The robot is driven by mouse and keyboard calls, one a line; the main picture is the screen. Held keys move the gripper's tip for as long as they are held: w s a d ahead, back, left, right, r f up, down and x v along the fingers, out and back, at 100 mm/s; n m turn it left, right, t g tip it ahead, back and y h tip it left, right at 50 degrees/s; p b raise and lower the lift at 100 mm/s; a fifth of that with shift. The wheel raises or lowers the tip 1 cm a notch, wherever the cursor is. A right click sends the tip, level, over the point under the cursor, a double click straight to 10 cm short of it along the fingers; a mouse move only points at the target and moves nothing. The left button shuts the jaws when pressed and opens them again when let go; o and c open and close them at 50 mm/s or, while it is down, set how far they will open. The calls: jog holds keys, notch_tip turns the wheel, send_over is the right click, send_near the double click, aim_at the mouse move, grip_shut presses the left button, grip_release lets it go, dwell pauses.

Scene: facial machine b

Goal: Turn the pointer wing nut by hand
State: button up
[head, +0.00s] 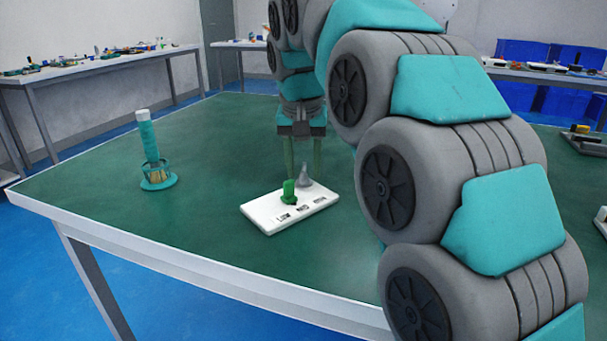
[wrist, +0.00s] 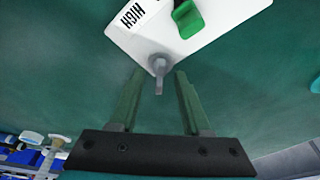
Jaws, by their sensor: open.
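A white plate (head: 262,216) marked LOW, MED and HIGH lies on the green table. A green upright knob (head: 289,192) stands near the labels; it also shows at the top of the wrist view (wrist: 188,18). A small grey piece with a round base and narrow stem (head: 304,177) stands near the plate's far edge. Which of the two is the pointer wing nut is not certain. My gripper (head: 304,168) is open and points down. In the wrist view, the grey piece (wrist: 158,66) sits at the gap between the green fingertips (wrist: 158,84), with no clear contact.
A teal cylindrical tool in a ringed stand (head: 158,180) is on the table's left. My arm covers much of the right side. Other parts (head: 588,138) lie at the far right. The table around the plate's left side is clear.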

jog(key=shift+f, duration=0.5)
jog(key=shift+r, duration=0.2)
dwell(0.3)
grip_shut()
dwell(0.4)
jog(key=shift+m+h, duration=0.3)
jog(key=shift+m, duration=0.7)
